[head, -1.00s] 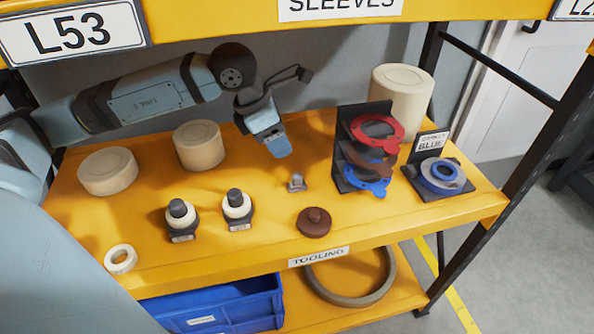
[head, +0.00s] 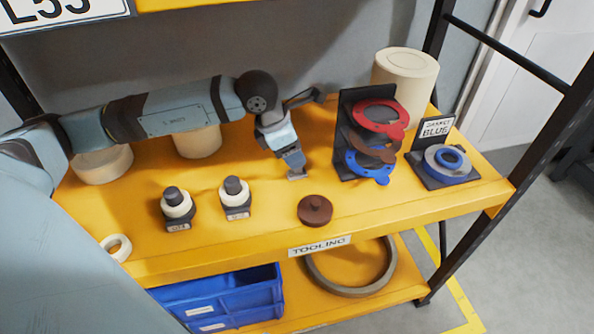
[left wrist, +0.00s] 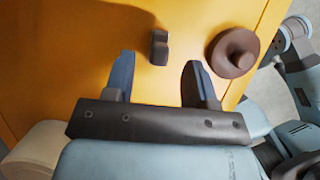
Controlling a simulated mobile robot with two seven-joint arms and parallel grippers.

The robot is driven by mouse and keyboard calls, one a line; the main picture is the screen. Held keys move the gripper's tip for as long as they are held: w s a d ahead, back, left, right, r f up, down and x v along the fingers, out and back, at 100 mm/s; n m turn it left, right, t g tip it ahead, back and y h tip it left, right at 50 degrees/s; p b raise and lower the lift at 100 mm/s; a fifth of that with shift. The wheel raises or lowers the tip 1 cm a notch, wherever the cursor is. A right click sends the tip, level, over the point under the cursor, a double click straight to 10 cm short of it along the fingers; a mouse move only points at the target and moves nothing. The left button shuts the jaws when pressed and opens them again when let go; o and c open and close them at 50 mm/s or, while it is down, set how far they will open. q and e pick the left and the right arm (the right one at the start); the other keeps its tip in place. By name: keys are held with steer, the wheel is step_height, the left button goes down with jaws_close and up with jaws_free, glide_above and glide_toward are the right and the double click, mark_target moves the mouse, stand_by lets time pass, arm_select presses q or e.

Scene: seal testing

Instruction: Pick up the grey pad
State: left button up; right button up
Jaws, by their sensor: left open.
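The grey pad (head: 298,176) is a small knobbed piece on the yellow shelf, partly hidden behind my left gripper in the head view. In the left wrist view the pad (left wrist: 159,47) lies just beyond the fingertips, roughly in line with the gap between them. My left gripper (head: 294,164) points down close over the pad. Its two fingers (left wrist: 157,68) stand apart with nothing between them, so it is open. I do not see my right gripper.
A brown knobbed disc (head: 315,210) lies close to the pad's right. A black rack (head: 352,115) with coloured rings stands further right. Two dark-based pieces with white collars (head: 177,203) (head: 236,198) stand to the left. Cream cylinders (head: 104,165) are behind my arm.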

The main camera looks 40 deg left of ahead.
arm_select(q)
steer(key=x, duration=0.4)
steer(key=shift+s+a+b, duration=0.15)
steer(key=shift+s+b, duration=0.05)
steer(key=shift+b, duration=0.1)
steer(key=c, duration=0.5)
jaws_close()
arm_select(e)
steer(key=shift+w+a+r+t, duration=0.3)
steer(key=shift+w+a+r, duration=0.05)
steer(key=shift+r, duration=0.3)
arm_select(q)
steer(key=shift+r, duration=0.1)
steer(key=shift+r, duration=0.5)
step_height(320, 180, up, 19)
steer(key=p, duration=0.3)
steer(key=shift+p, duration=0.3)
arm_select(e)
steer(key=shift+s+d+f+g, duration=0.4)
steer(key=shift+s+d+f, duration=0.05)
steer(key=shift+d+f, duration=0.2)
